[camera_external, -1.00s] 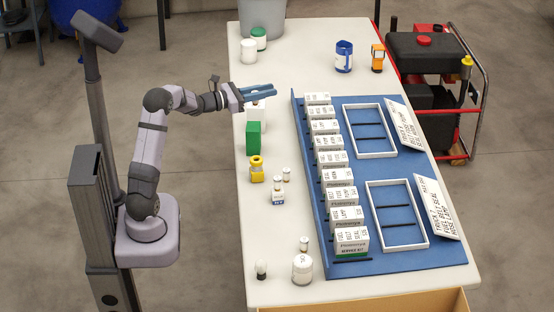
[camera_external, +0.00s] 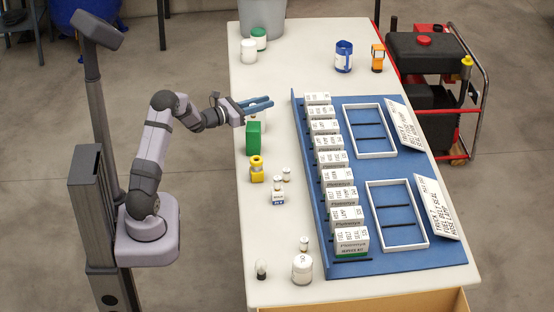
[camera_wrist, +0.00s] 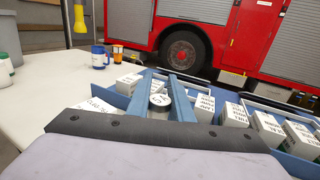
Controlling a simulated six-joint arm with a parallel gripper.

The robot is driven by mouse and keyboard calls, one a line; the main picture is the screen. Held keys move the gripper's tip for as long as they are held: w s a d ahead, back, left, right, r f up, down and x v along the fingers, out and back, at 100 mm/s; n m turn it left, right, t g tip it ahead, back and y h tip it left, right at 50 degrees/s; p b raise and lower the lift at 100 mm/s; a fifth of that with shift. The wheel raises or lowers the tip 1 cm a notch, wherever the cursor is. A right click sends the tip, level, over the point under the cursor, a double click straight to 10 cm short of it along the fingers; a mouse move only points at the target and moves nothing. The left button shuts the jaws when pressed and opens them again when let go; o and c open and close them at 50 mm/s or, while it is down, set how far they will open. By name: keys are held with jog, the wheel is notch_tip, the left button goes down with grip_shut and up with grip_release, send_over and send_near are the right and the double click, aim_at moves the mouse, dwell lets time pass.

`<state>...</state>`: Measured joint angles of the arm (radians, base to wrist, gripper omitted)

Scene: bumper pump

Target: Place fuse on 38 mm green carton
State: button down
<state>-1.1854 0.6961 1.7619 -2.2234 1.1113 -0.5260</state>
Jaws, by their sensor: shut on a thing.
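My gripper (camera_external: 260,104) is over the left side of the white table, beyond and slightly above the green carton (camera_external: 253,138) in the external view. Its blue fingers (camera_wrist: 168,95) are shut on a small grey-white cylinder (camera_wrist: 159,101) with a marked round top, apparently the fuse; its label is too small to read. The green carton stands upright on the table, and its top looks bare. The carton does not show in the wrist view. In the external view the fingers mostly hide the held cylinder.
A yellow part (camera_external: 256,169) and small white jars (camera_external: 286,173) stand nearer than the carton. A blue board (camera_external: 352,257) with a row of white boxes (camera_external: 327,142) lies to the right. White jars (camera_external: 248,51) stand at the far left.

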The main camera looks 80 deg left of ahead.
jog(key=shift+f, duration=1.85)
jog(key=shift+f, duration=0.2)
jog(key=c, duration=1.6)
grip_release()
jog(key=shift+r, duration=0.2)
jog(key=b+v, duration=0.1)
jog(key=v, duration=1.1)
